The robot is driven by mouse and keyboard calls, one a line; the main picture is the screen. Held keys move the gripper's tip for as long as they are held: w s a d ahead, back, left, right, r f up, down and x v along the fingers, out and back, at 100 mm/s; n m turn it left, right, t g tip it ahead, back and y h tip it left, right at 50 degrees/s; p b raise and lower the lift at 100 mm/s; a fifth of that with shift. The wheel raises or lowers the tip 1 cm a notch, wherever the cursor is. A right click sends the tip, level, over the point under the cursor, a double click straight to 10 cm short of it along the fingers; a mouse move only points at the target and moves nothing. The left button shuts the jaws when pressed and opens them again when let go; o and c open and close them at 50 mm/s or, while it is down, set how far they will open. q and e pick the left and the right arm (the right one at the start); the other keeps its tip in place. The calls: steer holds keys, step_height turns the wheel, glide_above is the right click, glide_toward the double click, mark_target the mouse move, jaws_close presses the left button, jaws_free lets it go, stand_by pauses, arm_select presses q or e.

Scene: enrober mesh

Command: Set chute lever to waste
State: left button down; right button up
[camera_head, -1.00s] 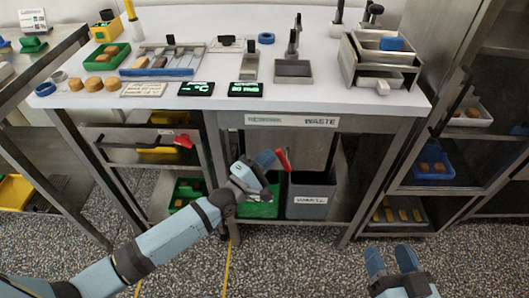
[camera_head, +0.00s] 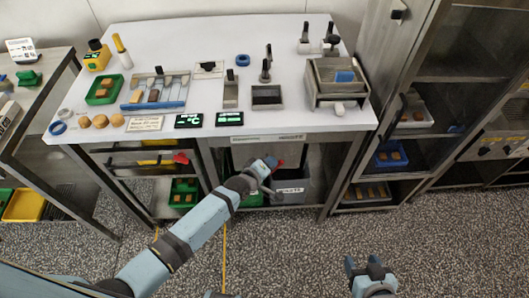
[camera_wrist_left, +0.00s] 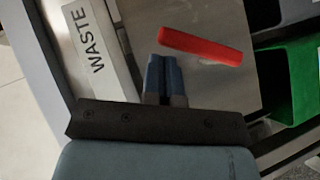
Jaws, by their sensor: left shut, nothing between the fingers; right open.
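In the left wrist view the lever (camera_wrist_left: 200,45) lies slanted just beyond my fingertips, with a small gap seeming to show. My left gripper (camera_head: 270,162) is shut and empty; its fingers (camera_wrist_left: 165,65) point at the lever's side. My right gripper (camera_head: 363,262) is open and empty above the floor.
The table (camera_head: 200,40) above carries trays, displays and a metal hopper. A rack (camera_head: 420,150) stands at the right. The speckled floor in front is clear.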

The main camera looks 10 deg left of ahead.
arm_select(q)
steer(key=d+y+p, duration=0.1)
steer(key=p, duration=0.1)
steer(key=shift+w+d+m+g+p, duration=0.15)
steer(key=shift+m+g+p, duration=0.2)
steer(key=shift+m+g, duration=0.05)
arm_select(e)
steer(key=r, duration=0.3)
steer(key=shift+s+d, duration=0.1)
steer(key=shift+s, duration=0.1)
arm_select(q)
steer(key=shift+f, duration=0.1)
